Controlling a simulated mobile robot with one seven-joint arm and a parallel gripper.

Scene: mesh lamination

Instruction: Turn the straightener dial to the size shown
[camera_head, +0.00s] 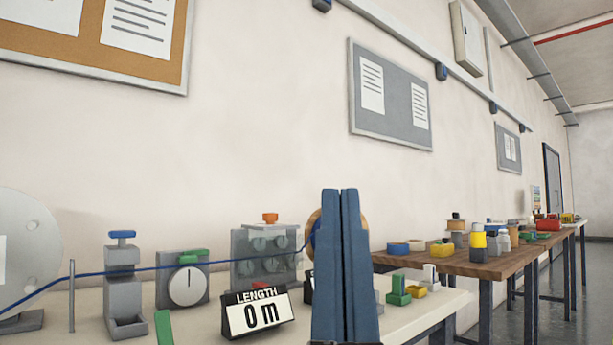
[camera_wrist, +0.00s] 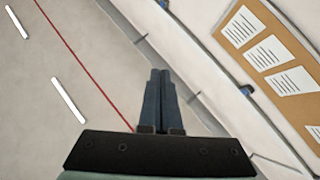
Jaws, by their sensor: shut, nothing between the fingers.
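A grey box with a round white dial (camera_head: 188,286) stands on the pale bench; the dial's dark mark points up, and a green piece sits on top of the box. To its right is a grey roller unit (camera_head: 247,272) with several round rollers and an orange knob (camera_head: 270,217). I cannot tell for sure which part is the straightener dial. A sign (camera_head: 258,313) reads "LENGTH 0 m"; another sign (camera_head: 308,287) is mostly hidden by my gripper. My gripper (camera_head: 340,192) points up, shut and empty, in front of the bench; it also shows in the wrist view (camera_wrist: 160,72).
A blue wire (camera_head: 90,273) runs from a large pale disc (camera_head: 25,245) past a grey post with a blue knob (camera_head: 122,234) towards the right. A round wooden-coloured spool is partly behind my gripper. A wooden table (camera_head: 470,262) with small parts stands to the right.

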